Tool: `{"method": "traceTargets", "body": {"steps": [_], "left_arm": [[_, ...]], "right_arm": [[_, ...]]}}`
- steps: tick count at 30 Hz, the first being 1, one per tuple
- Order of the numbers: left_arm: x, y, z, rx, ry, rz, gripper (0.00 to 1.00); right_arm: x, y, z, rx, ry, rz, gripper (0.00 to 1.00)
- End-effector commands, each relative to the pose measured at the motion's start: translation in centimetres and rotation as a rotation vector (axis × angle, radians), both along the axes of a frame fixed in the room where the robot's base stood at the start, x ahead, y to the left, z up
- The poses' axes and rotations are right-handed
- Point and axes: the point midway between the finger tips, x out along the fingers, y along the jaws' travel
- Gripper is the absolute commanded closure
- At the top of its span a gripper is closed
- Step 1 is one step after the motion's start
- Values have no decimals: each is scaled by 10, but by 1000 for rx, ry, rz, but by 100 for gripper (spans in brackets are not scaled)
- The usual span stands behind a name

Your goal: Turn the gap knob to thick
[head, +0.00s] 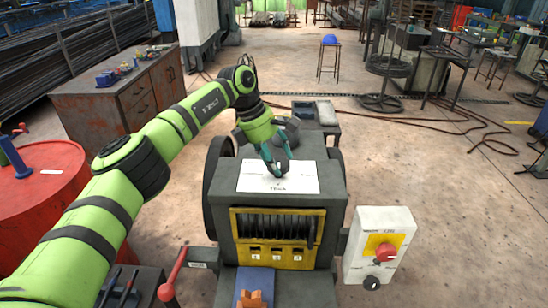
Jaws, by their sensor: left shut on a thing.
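The grey machine (332,196) stands in front of me with a white label plate (252,178) on its top. The word "Thick" reads at the plate's near edge; the other markings are too small or covered. My left gripper (277,168) reaches down from above, and its teal fingers are shut on the gap knob at the middle of the plate. The fingers hide most of the knob, so I cannot tell which way it points. My right gripper is not in view.
A white control box (370,230) with a red knob (384,250) on yellow and a black knob (372,283) is at the machine's right. A red-handled lever (174,272) stands front left. A red drum (35,205) is farther left. The floor to the right is mostly clear.

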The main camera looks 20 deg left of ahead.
Motion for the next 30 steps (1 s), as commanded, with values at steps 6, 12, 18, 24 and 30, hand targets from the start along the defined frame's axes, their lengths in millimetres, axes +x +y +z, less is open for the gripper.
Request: {"method": "traceTargets", "body": {"steps": [6, 12, 18, 24, 30], "left_arm": [[1, -5, 4, -9, -8, -5, 21], [0, -2, 2, -5, -4, -2, 21], [0, 2, 9, -3, -2, -1, 21], [-4, 14, 44, -3, -7, 0, 21], [-8, 28, 83, -4, -6, -1, 21]], "right_arm": [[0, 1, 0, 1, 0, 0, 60], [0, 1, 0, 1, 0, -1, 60], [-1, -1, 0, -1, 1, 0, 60], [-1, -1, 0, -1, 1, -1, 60], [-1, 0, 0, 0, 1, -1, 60]]}}
